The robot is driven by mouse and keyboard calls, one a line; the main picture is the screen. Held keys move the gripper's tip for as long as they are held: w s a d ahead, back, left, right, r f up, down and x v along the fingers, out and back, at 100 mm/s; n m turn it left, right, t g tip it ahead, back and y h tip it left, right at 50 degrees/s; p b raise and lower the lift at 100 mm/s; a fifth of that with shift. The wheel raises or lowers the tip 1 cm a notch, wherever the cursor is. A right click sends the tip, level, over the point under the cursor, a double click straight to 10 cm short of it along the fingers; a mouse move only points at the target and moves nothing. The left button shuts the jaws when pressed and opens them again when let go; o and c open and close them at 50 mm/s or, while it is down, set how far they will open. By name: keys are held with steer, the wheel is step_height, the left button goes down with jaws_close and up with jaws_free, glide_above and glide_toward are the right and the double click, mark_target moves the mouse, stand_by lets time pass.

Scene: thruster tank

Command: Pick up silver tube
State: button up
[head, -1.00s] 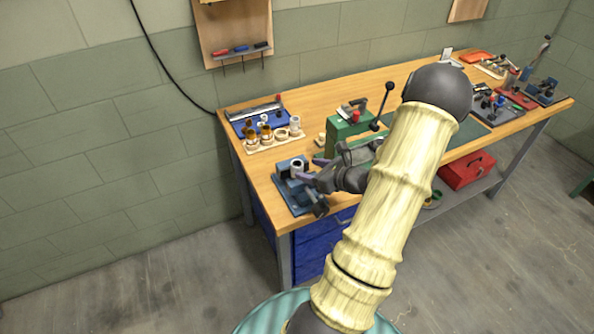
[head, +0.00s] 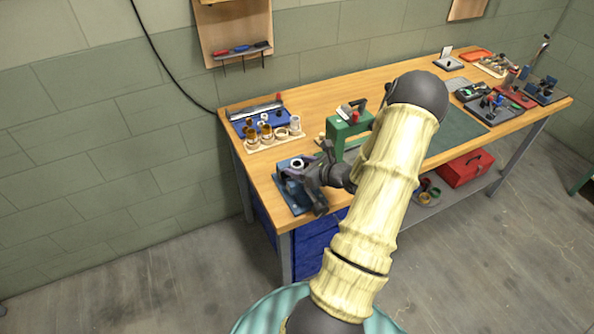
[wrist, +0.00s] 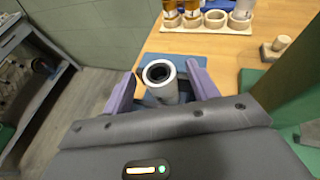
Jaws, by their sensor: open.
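The silver tube (wrist: 163,82) stands on a blue fixture, its open top facing the camera in the wrist view. It also shows as a small pale ring in the head view (head: 297,163). My gripper (wrist: 158,88) is open, with one purple finger on each side of the tube. In the head view my gripper (head: 297,172) is at the blue fixture (head: 290,199) on the near left corner of the bench. I cannot tell whether the fingers touch the tube.
A wooden rack (head: 273,137) with several cylinders stands behind the fixture, and it shows in the wrist view (wrist: 207,23). A green machine (head: 345,128) with a lever stands to the right. Several tools and trays fill the far right of the wooden bench (head: 310,97).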

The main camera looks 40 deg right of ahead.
steer(key=shift+c, duration=0.2)
steer(key=c, duration=1)
steer(key=shift+c, duration=0.2)
step_height(320, 180, up, 8)
steer(key=p, duration=0.5)
steer(key=s+d, duration=0.2)
steer(key=s, duration=1.5)
steer(key=shift+s+d+f, duration=0.4)
steer(key=shift+f, duration=0.05)
